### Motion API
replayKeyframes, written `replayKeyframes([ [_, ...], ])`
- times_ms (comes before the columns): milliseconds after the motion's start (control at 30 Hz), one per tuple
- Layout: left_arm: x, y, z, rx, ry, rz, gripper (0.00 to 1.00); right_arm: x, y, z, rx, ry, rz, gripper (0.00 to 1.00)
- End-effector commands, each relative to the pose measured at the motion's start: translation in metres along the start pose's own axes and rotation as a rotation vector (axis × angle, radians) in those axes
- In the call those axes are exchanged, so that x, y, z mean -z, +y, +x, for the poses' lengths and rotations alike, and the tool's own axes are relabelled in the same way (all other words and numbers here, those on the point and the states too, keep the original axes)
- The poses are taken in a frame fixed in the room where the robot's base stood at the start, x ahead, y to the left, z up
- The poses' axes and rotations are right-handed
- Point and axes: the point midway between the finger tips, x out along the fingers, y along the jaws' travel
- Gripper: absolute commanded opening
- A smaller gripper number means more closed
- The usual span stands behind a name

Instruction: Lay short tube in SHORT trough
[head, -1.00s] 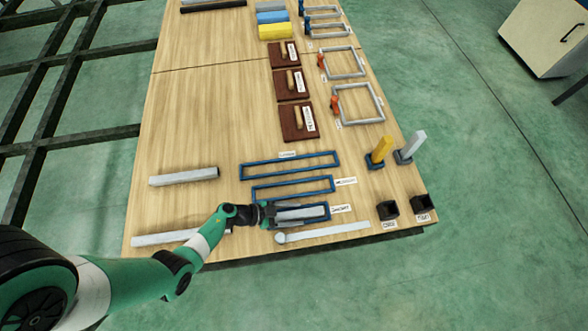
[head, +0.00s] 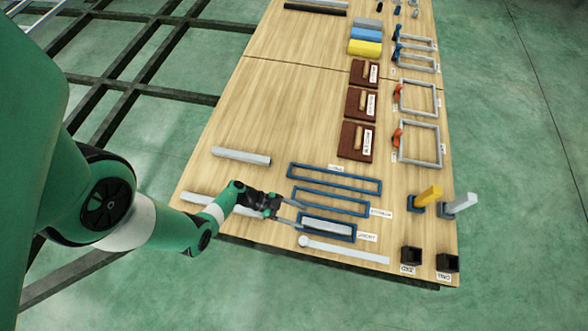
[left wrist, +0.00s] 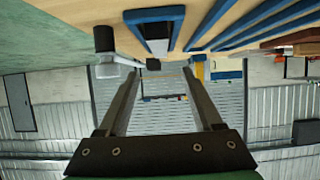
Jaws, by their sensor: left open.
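The short tube (head: 327,227), a light grey bar, lies lengthwise inside the SHORT trough, a blue rectangular frame (head: 340,240) near the table's front edge. In the left wrist view the blue trough (left wrist: 155,14) shows at the top with the tube's grey end (left wrist: 158,46) between its walls. My left gripper (head: 298,214) is open and empty, to the left of the trough and clear of the tube. In the left wrist view its two fingers (left wrist: 161,73) stand wide apart with nothing between them. My right gripper is not in view.
Two longer blue troughs (head: 345,184) lie behind the short one. A thin pale bar with a round end (head: 345,251) lies in front. Two grey tubes (head: 241,156) are at left. Black square cups (head: 411,255) stand at front right. The left middle of the table is bare.

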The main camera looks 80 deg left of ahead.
Motion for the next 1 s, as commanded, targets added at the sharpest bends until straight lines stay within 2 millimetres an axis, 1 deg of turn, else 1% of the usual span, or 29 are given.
replayKeyframes([
  [33, 0.002, -0.001, -0.007, 0.004, -0.001, -0.001, 0.67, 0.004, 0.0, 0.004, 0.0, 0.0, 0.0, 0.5],
  [133, 0.001, 0.0, -0.013, 0.002, 0.0, -0.001, 0.67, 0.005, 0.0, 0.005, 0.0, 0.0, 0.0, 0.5],
  [567, 0.0, -0.001, -0.014, 0.001, 0.0, 0.003, 0.67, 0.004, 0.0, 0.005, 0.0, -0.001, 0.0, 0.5],
  [633, 0.004, -0.011, -0.014, 0.022, 0.003, 0.028, 0.67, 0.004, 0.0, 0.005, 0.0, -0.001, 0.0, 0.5],
  [667, 0.009, -0.02, -0.014, 0.041, 0.006, 0.05, 0.67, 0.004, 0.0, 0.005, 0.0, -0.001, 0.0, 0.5],
  [733, 0.029, -0.055, -0.014, 0.117, 0.023, 0.132, 0.67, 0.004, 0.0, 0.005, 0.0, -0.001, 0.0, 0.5],
  [767, 0.042, -0.075, -0.015, 0.163, 0.034, 0.182, 0.67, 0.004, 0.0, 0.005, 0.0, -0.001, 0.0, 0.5],
  [800, 0.066, -0.104, -0.016, 0.233, 0.057, 0.253, 0.67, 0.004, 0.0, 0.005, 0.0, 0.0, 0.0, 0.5],
  [833, 0.088, -0.127, -0.017, 0.293, 0.079, 0.309, 0.67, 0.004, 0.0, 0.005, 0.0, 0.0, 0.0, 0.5],
  [867, 0.114, -0.15, -0.02, 0.356, 0.107, 0.368, 0.67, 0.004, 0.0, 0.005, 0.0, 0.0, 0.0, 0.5],
  [900, 0.152, -0.179, -0.025, 0.445, 0.151, 0.441, 0.67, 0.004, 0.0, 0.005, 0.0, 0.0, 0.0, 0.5],
  [967, 0.215, -0.214, -0.035, 0.575, 0.23, 0.535, 0.67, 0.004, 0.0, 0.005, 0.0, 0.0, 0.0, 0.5],
  [1000, 0.259, -0.232, -0.044, 0.66, 0.288, 0.585, 0.67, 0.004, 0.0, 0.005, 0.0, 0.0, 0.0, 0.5],
])
